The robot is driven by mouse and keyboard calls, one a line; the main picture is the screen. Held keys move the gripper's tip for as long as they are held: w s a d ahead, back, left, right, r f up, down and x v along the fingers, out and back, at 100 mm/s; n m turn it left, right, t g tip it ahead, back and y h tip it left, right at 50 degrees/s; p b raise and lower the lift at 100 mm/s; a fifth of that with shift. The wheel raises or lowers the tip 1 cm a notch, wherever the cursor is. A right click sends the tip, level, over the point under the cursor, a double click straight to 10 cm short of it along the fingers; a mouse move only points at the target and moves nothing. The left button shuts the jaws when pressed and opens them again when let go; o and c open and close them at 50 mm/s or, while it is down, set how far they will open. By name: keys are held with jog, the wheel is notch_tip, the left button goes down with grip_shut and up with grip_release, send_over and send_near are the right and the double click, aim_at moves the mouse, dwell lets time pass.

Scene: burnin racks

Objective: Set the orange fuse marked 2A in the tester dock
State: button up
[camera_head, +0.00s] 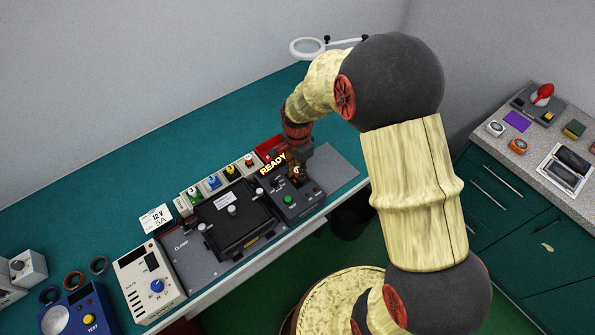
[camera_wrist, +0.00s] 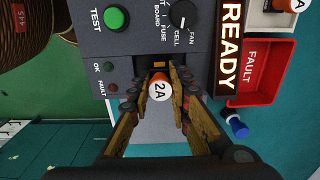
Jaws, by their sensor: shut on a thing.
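The orange fuse (camera_wrist: 160,80), with a white top marked 2A, is between the fingertips of my gripper (camera_wrist: 160,90) in the wrist view. My gripper is shut on it; in the head view my gripper (camera_head: 298,172) is over the right end of the tester. The dark tester panel (camera_wrist: 147,20) has a green TEST button, a selector dial and a lit READY sign (camera_wrist: 230,45). The fuse is at the panel's lower edge, by a small yellow-orange patch (camera_wrist: 158,64). The fingers hide the dock, so I cannot tell whether the fuse sits in it.
A red FAULT bin (camera_wrist: 262,75) lies beside the tester, with a blue-capped piece (camera_wrist: 236,125) near it. A row of coloured parts in bins (camera_head: 213,182) stands behind the black clamp fixture (camera_head: 236,217). A white meter box (camera_head: 148,281) is at left. A grey counter (camera_head: 545,125) is at right.

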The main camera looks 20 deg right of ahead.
jog(key=shift+f, duration=0.5)
dwell(1.2)
dwell(0.3)
jog(key=o, duration=1)
jog(key=shift+r, duration=0.1)
jog(key=shift+r+p, duration=1.55)
jog(key=shift+r, duration=0.85)
jog(key=shift+r, duration=0.1)
jog(key=shift+r+p, duration=1.4)
jog(key=shift+r, duration=0.55)
